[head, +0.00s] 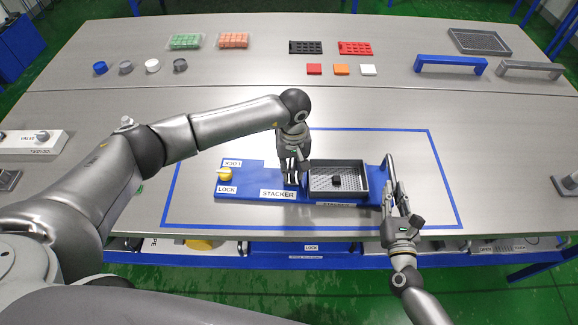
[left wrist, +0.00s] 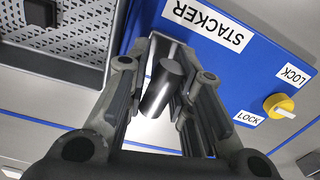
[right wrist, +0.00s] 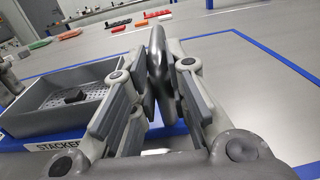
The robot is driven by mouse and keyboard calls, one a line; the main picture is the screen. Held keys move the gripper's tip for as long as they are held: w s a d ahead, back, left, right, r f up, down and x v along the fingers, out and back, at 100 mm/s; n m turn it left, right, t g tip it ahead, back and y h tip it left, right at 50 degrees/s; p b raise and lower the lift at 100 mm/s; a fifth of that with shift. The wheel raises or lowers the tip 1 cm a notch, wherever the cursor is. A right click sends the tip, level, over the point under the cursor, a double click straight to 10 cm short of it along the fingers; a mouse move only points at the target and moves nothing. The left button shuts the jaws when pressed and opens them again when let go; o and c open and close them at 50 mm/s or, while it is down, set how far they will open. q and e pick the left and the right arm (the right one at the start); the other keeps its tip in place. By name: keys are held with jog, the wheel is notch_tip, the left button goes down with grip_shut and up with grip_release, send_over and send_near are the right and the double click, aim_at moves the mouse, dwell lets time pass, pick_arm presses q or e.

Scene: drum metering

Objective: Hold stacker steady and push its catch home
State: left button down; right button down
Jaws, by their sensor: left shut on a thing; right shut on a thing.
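The stacker is a blue base (head: 250,190) labelled STACKER, lying inside a blue taped outline on the table. A grey perforated tray (head: 361,177) with a small black knob (head: 337,180) sits on its right half. A yellow knob (head: 224,174) with a white pointer is at its left end between LOCK labels; it also shows in the left wrist view (left wrist: 278,105). My left gripper (head: 291,178) is shut on a dark upright cylinder (left wrist: 163,88) left of the tray. My right gripper (head: 390,190) is shut on a grey bar (right wrist: 158,62) at the base's right end.
Blue, grey and white caps (head: 152,65), small coloured blocks (head: 341,69) and a blue handle (head: 451,65) stand at the back. A VALVE box (head: 32,143) is at far left. The table around the stacker is clear; its front edge is close.

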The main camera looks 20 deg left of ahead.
aim_at(294, 163)
pick_arm(q)
jog(key=c, duration=1.4)
grip_release()
jog(key=shift+d, duration=0.15)
pick_arm(e)
jog(key=shift+a, duration=0.2)
pick_arm(q)
jog(key=shift+o, duration=0.2)
notch_tip(294, 163, up, 12)
pick_arm(e)
jog(key=c, duration=1.3)
grip_release()
jog(key=shift+d, duration=0.1)
jog(key=shift+s, duration=0.15)
